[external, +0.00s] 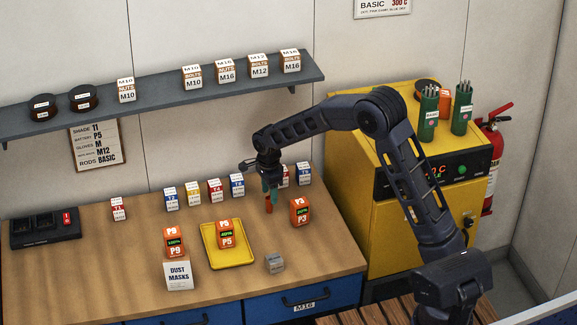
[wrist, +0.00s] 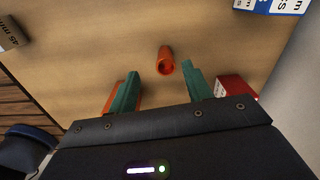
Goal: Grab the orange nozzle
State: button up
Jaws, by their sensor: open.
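The orange nozzle (wrist: 165,61) is a small hollow orange tube standing on the wooden bench. In the wrist view it is just beyond and between the two green fingertips of my gripper (wrist: 159,82). In the external view the nozzle (external: 269,206) shows just below my gripper (external: 270,190), and part of it is hidden by the fingers. My gripper points down, is open, and holds nothing. I cannot tell the exact gap between the fingertips and the nozzle.
An orange P3 battery (external: 300,211) stands close to the right of the nozzle. Small labelled boxes (external: 237,185) line the back of the bench (external: 120,275). A yellow tray (external: 209,258) holds a P5 battery (external: 226,234).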

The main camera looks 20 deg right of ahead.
aim_at(269, 197)
jog(key=shift+w+f, duration=0.2)
jog(key=shift+f, duration=1.3)
jog(key=shift+w+f, duration=0.2)
jog(key=shift+f, duration=1.3)
jog(key=c, duration=1.1)
